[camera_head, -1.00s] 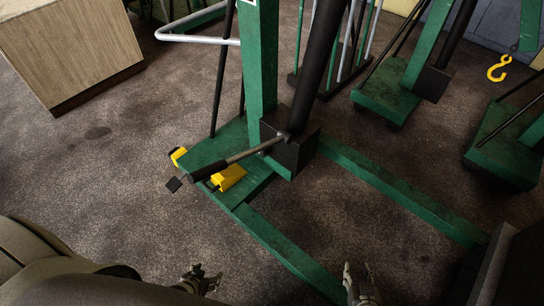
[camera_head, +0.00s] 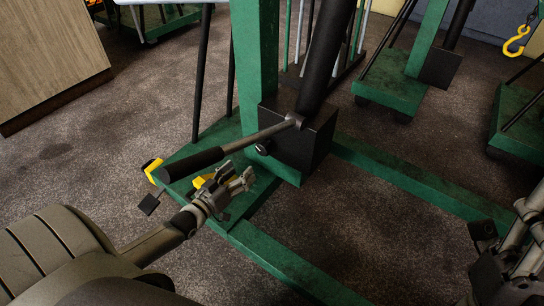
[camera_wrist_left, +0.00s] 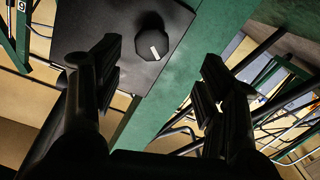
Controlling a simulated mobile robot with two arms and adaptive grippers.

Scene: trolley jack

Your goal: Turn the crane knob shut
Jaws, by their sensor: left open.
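The crane knob (camera_head: 263,149) is a small dark round knob on the front of the black pump block (camera_head: 305,142), under the base of the black cylinder. In the left wrist view the knob (camera_wrist_left: 152,44) is black and many-sided with a white line on its face. My left gripper (camera_head: 239,174) is open and empty, in front of and a little below the knob, apart from it. In the left wrist view its fingers (camera_wrist_left: 160,58) stand on either side of the knob's line of sight. My right gripper (camera_head: 500,265) is partly in view at the right edge; its fingers are unclear.
A pump lever (camera_head: 225,150) with a black grip slants out from the block, just above my left gripper. Green crane legs (camera_head: 410,180) run along the floor. Yellow parts (camera_head: 152,169) sit on the base. Other green cranes stand behind; a wooden cabinet (camera_head: 50,60) is at the left.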

